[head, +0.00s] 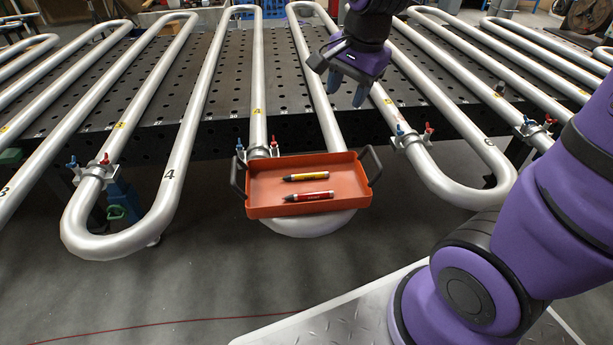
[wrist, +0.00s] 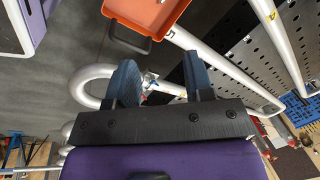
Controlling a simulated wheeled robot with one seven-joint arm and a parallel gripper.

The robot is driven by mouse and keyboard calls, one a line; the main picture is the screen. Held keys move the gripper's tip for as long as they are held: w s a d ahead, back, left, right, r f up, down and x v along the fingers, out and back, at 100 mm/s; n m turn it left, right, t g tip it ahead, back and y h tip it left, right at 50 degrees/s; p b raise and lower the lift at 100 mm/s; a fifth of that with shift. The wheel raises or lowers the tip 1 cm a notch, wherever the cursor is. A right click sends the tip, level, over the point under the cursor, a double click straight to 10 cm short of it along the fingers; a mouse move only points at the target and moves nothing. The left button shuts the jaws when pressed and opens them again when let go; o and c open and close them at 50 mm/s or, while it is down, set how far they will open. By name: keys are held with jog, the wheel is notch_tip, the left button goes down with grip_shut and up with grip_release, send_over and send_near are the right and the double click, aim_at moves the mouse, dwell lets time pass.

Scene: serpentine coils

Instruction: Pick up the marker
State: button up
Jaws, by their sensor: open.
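Two markers lie side by side in an orange tray (head: 260,186). The yellow marker (head: 306,177) lies farther back and the red marker (head: 308,196) lies nearer the front. The tray has dark side handles and rests on the bend of a silver pipe coil. My gripper (head: 348,92) is open and empty, above and to the right of the tray, over the perforated table. In the wrist view, its two blue fingers (wrist: 160,85) are apart with nothing between them. The tray (wrist: 165,12) is cut by the top edge there, and no marker shows.
Silver serpentine pipes (head: 178,150) run over the dark perforated table (head: 225,110) on both sides of the tray. Clamps with red and blue handles (head: 412,137) stick up from the pipes. Open grey floor (head: 190,275) lies in front.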

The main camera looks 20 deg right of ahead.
jog(key=w+a+f+m+g, duration=0.1)
jog(key=w+f+m, duration=0.35)
jog(key=f, duration=0.35)
jog(key=w+a+f+m+g, duration=0.1)
jog(key=w+f+m, duration=0.2)
jog(key=f+m, duration=0.3)
jog(key=n, duration=0.1)
send_over(317, 173)
jog(key=shift+h, duration=0.4)
jog(key=f, duration=0.7)
jog(key=shift+d, duration=0.3)
jog(key=shift+a+f, duration=0.15)
jog(key=shift+f, duration=1.25)
jog(key=shift+a+f, duration=0.15)
jog(key=shift+f, duration=1.2)
grip_shut()
